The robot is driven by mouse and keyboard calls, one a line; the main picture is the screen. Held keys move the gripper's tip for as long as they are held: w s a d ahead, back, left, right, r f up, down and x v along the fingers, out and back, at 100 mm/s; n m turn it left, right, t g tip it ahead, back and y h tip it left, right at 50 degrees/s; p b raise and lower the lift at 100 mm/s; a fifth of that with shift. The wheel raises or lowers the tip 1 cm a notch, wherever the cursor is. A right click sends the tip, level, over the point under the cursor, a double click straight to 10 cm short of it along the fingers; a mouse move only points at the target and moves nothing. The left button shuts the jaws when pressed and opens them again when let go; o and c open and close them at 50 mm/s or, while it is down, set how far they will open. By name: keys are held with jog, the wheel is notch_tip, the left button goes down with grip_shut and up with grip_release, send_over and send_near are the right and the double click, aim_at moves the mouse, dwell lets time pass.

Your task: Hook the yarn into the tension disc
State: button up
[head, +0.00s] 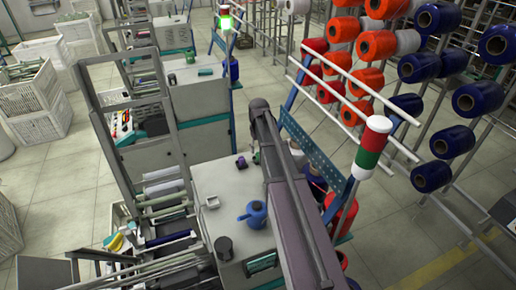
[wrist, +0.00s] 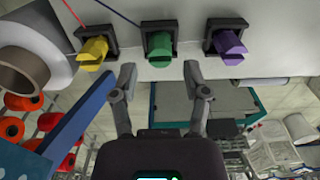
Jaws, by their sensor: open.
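In the wrist view three clamp-like tension units sit in dark square frames on a pale surface: yellow (wrist: 92,52), green (wrist: 160,47) and purple (wrist: 228,46). A thin red yarn (wrist: 73,13) runs to the yellow unit. A thin blue yarn (wrist: 119,15) runs to the green unit. No yarn is visible at the purple one. My gripper (wrist: 160,70) is open, its fingertips apart below the green unit, one on each side. Nothing shows between the fingers. In the head view I cannot make out the gripper.
A white yarn spool (wrist: 38,55) and a blue bar (wrist: 75,120) are close on the wrist view's left. In the head view, a blue pot (head: 252,214) and a dark cup (head: 223,247) stand on the machine top. A signal lamp (head: 370,148) rises at right.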

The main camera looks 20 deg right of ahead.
jog(key=shift+f+b, duration=0.8)
jog(key=shift+f, duration=0.3)
grip_shut()
jog(key=shift+r+p, duration=2.3)
